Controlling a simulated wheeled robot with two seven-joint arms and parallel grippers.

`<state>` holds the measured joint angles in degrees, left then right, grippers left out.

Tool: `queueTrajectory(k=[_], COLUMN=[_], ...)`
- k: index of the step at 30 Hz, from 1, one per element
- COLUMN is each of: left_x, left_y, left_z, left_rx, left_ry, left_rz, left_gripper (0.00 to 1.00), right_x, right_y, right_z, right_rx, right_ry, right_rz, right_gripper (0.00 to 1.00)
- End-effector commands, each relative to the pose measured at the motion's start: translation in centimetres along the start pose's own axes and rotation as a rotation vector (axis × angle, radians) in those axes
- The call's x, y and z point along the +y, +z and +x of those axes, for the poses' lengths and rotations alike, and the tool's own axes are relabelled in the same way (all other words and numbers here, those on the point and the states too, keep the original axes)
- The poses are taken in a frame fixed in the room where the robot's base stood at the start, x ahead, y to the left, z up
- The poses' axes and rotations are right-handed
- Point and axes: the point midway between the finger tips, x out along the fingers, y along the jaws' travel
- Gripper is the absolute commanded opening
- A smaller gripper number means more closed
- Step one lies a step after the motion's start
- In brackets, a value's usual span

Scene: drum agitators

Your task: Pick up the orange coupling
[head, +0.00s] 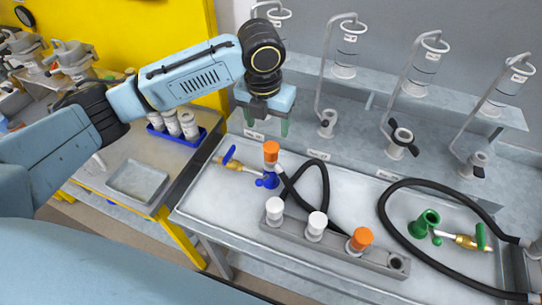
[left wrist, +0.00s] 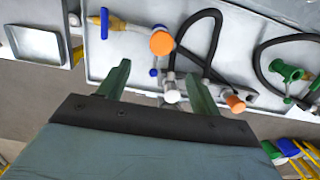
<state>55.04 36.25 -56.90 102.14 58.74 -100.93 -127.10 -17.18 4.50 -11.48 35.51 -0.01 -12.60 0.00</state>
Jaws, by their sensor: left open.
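Two orange-topped couplings show. One orange coupling (head: 271,151) stands upright by the blue valve fitting (head: 268,180) at the left of the tray; it shows large in the left wrist view (left wrist: 161,42). The other orange coupling (head: 361,240) sits in the grey rack (head: 290,238), beside two white ones (head: 317,222); it also shows in the left wrist view (left wrist: 236,103). My left gripper (head: 266,124) is open and empty, its green fingers apart. In the head view it appears just above the first orange coupling, not touching it. My right gripper is out of view.
Black hoses (head: 382,205) loop across the metal tray (head: 215,195). A green fitting (head: 425,224) lies at the right. Wire holders with valves (head: 400,143) stand along the back shelf. A blue tray of white bottles (head: 188,125) is on the left bench.

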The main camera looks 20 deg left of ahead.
Motion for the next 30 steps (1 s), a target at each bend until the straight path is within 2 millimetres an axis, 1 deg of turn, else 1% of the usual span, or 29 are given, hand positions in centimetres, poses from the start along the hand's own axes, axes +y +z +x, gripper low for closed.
queueTrajectory(k=[1, 3, 6, 9, 16, 21, 24, 27, 30], left_x=[0.0, -0.1, -0.1, -0.1, -0.1, -0.1, -0.1, 0.0, 0.0], left_y=[-0.1, -0.1, -0.1, 0.0, 0.2, 0.7, 0.7, 0.7, 0.7], left_z=[1.1, 2.5, 4.4, 5.8, 7.3, 9.8, 11.1, 11.8, 11.9], left_rx=[0.005, 0.005, 0.004, 0.001, 0.000, 0.001, 0.000, -0.002, -0.004], left_ry=[0.001, -0.001, -0.001, -0.001, -0.001, -0.001, -0.001, 0.000, -0.001], left_rz=[-0.001, -0.001, -0.002, -0.002, -0.003, -0.003, -0.003, -0.003, -0.002], left_gripper=[0.64, 0.64, 0.64, 0.64, 0.64, 0.64, 0.64, 0.64, 0.64], right_x=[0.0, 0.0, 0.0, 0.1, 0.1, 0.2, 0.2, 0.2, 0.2], right_y=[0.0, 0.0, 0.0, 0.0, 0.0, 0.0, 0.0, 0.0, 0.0], right_z=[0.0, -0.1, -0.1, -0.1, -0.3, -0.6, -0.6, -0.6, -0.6], right_rx=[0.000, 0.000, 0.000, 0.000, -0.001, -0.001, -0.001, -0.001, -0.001], right_ry=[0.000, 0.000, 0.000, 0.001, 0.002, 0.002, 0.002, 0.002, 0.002], right_rz=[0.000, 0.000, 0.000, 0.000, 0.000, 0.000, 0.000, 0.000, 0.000], right_gripper=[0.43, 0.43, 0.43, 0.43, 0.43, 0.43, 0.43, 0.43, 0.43])
